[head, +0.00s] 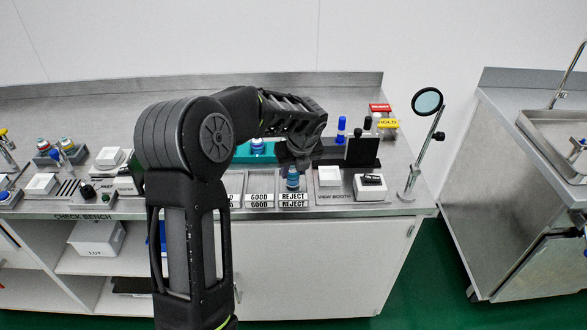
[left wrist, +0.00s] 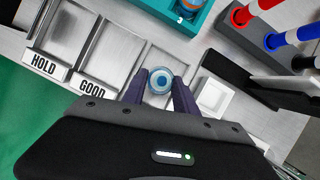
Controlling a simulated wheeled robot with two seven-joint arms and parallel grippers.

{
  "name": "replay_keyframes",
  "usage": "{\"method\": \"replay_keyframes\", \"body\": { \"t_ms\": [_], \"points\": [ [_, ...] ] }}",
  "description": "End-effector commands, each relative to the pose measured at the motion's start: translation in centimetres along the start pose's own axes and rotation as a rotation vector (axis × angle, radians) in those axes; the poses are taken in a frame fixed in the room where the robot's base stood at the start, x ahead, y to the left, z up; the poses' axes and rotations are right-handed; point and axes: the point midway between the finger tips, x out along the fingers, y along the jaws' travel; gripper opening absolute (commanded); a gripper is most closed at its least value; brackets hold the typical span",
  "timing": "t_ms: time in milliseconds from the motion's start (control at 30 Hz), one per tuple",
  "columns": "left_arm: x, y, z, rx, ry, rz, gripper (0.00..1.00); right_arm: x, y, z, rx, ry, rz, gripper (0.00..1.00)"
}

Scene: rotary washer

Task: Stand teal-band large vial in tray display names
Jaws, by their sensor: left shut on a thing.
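My left gripper (head: 291,166) is shut on a blue-capped vial (head: 292,178), which hangs upright between the fingers. The left wrist view looks down on its round cap (left wrist: 159,82) between the two dark fingers (left wrist: 160,92). In the head view the vial is in line with the tray marked REJECT (head: 293,199); whether its base touches the tray floor I cannot tell. The GOOD tray (head: 259,199) is just left of it, and a HOLD tray (left wrist: 48,62) lies farther left in the left wrist view. The vial's band is hard to make out. My right gripper is not in view.
A teal holder (head: 256,151) with a blue-capped vial stands behind the trays. A dark screen (head: 362,151), capped markers (head: 341,128) and white blocks (head: 329,176) stand to the right. A magnifier (head: 427,102) rises at the bench's right end. My left arm hides part of the bench.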

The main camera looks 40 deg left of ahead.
Motion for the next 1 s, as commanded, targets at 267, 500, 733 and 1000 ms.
{"method": "replay_keyframes", "body": {
  "t_ms": [267,500,733,1000],
  "points": [
    [0.14,0.02,-0.04,-0.001,0.0,0.0,0.0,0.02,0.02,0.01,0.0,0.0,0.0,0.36],
    [0.35,0.03,-0.13,-0.002,0.0,0.0,0.45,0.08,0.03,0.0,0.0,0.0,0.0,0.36],
    [0.33,0.03,-0.12,-0.002,0.0,0.0,0.56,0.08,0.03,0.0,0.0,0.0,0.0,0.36],
    [-0.13,-0.01,0.02,-0.002,-0.001,-0.001,0.56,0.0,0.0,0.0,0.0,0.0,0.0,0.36]
  ]
}}
